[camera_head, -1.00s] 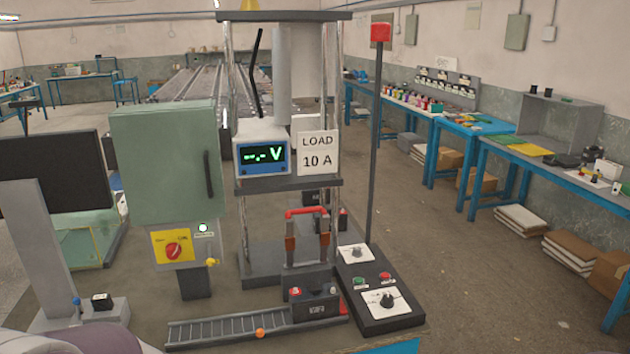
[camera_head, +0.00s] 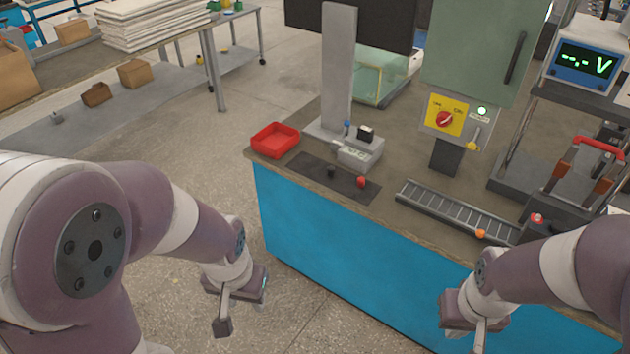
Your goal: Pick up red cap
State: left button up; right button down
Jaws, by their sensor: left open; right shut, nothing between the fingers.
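A small red cap (camera_head: 361,181) lies on the dark mat (camera_head: 311,170) near the front edge of the workbench. A small black cap (camera_head: 331,173) sits on the same mat, to its left. My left gripper (camera_head: 243,311) hangs open and empty in front of the bench, to the left of and nearer than the red cap. My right gripper (camera_head: 479,335) is shut and empty, in front of the bench to the right, partly cut off by the lower picture edge. Neither gripper touches the cap.
A red tray (camera_head: 273,140) stands at the bench's left corner. A grey device (camera_head: 360,152) stands behind the mat. A roller track (camera_head: 455,209) with an orange ball (camera_head: 480,234) lies to the right. A green cabinet (camera_head: 475,50) rises behind.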

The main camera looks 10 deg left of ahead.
aim_at(361, 180)
jog(key=z, duration=0.65)
jog(key=i+j+z, duration=0.5)
jog(key=j+z, duration=0.25)
jog(key=j, duration=0.2)
jog(key=i+j+z, duration=0.25)
jog(key=j, duration=0.15)
jog(key=j+z, duration=0.25)
jog(key=j, duration=0.45)
jog(key=i+j, duration=0.1)
jog(key=j, duration=0.2)
